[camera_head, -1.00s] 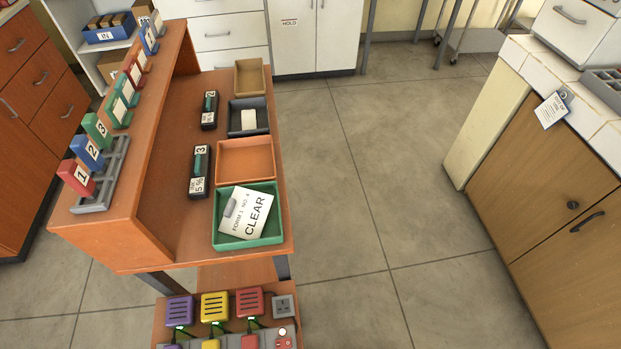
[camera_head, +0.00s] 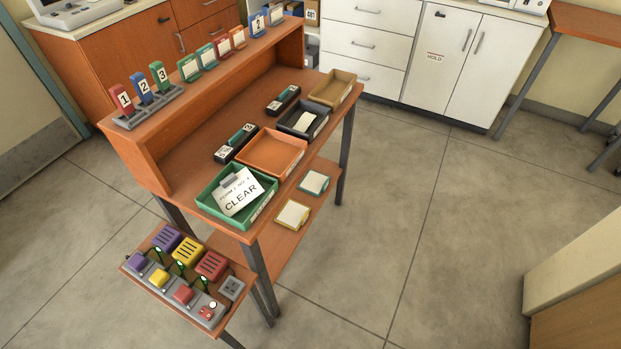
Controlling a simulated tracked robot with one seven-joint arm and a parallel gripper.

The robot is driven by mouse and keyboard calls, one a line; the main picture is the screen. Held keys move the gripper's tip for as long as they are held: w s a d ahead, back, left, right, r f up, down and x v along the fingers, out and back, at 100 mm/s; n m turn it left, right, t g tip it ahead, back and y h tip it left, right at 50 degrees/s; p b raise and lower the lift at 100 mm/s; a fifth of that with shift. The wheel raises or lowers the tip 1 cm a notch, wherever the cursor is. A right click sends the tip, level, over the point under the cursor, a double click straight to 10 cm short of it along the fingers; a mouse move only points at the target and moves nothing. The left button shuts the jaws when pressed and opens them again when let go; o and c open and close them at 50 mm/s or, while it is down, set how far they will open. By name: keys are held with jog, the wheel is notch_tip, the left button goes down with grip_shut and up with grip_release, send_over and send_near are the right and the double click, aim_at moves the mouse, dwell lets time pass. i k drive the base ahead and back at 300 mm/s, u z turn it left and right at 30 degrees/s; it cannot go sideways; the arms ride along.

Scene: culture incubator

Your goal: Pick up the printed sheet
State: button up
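A white printed sheet (camera_head: 240,194) reads "FORM 1 NO. 4" and "CLEAR". It lies tilted in a green tray (camera_head: 208,201) at the near end of the wooden desk (camera_head: 195,165), partly over the tray's rim. A grey clip-like piece sits at its upper edge. My gripper is not in view.
Orange (camera_head: 281,151), dark (camera_head: 312,129) and tan (camera_head: 341,90) trays line the desk behind the green one. A low stand (camera_head: 163,290) with coloured blocks stands at the near left. A lower shelf (camera_head: 277,240) holds two pads. Open floor (camera_head: 420,220) lies to the right.

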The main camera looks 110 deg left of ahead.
aim_at(234, 192)
jog(key=u, duration=0.1)
jog(key=i, duration=0.65)
jog(key=u, duration=3.6)
jog(key=i, duration=1)
jog(key=z, duration=0.1)
